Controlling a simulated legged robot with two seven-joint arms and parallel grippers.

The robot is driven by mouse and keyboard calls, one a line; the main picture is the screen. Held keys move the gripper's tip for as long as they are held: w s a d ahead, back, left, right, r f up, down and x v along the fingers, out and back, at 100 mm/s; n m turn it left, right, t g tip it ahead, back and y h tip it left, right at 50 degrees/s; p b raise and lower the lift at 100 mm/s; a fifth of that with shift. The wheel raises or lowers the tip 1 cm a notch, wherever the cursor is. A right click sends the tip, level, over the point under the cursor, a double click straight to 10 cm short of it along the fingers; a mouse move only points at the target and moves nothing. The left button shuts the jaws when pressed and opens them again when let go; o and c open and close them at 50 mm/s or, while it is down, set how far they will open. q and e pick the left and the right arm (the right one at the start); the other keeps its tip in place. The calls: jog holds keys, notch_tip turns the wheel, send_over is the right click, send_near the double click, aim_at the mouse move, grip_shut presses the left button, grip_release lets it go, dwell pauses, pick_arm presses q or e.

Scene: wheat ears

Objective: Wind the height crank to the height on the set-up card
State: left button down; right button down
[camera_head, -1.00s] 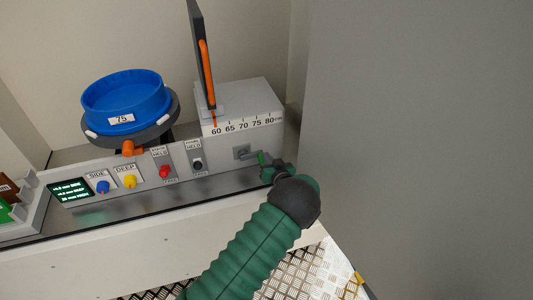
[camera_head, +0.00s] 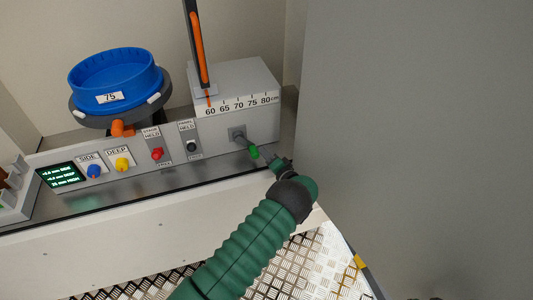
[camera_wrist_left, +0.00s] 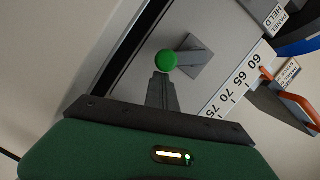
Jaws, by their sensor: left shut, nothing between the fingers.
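The height crank (camera_head: 239,134) is on the front of the grey box at the right end of the bench; its green handle (camera_head: 254,152) sticks out toward the lower right. My left gripper (camera_head: 278,162) is shut and empty, just right of the handle and seemingly apart from it. In the left wrist view the shut fingers (camera_wrist_left: 162,90) point at the green knob (camera_wrist_left: 166,60). The scale (camera_head: 238,104) reads 60 to 80 cm, and its orange pointer (camera_head: 208,99) stands at about 60. I cannot make out a set-up card. My right gripper is not in view.
A blue round pan (camera_head: 115,78) labelled 75 sits on a dark holder at the left. Blue (camera_head: 93,171), yellow (camera_head: 122,164) and red (camera_head: 157,153) knobs line the panel beside a small display (camera_head: 60,174). A grey wall (camera_head: 420,130) closes off the right.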

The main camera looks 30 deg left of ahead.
aim_at(257, 166)
pick_arm(q)
jog(key=shift+s+a+f+m+y+b, duration=0.15)
jog(key=shift+s+f+m+b, duration=0.1)
jog(key=shift+f+m, duration=0.2)
jog(key=shift+s+a+f+m+y+b, duration=0.15)
jog(key=shift+f+m+b, duration=0.1)
jog(key=shift+f+m, duration=0.2)
jog(key=shift+s+a+f+b, duration=0.2)
jog(key=shift+f+b, duration=0.2)
jog(key=shift+b, duration=0.1)
jog(key=m, duration=0.2)
jog(key=m+y+b, duration=0.1)
jog(key=shift+s+a+f+m, duration=0.3)
jog(key=shift+s+f, duration=0.05)
jog(key=shift+s+a+m+t, duration=0.1)
jog(key=shift+a+m+t, duration=0.1)
jog(key=shift+m, duration=0.3)
jog(key=shift+s+a+m+t, duration=0.1)
jog(key=shift+m+t, duration=0.1)
jog(key=shift+m, duration=0.3)
jog(key=p+v, duration=0.1)
jog(key=v, duration=1.6)
jog(key=shift+w+d+f, duration=0.2)
jog(key=shift+f, duration=0.1)
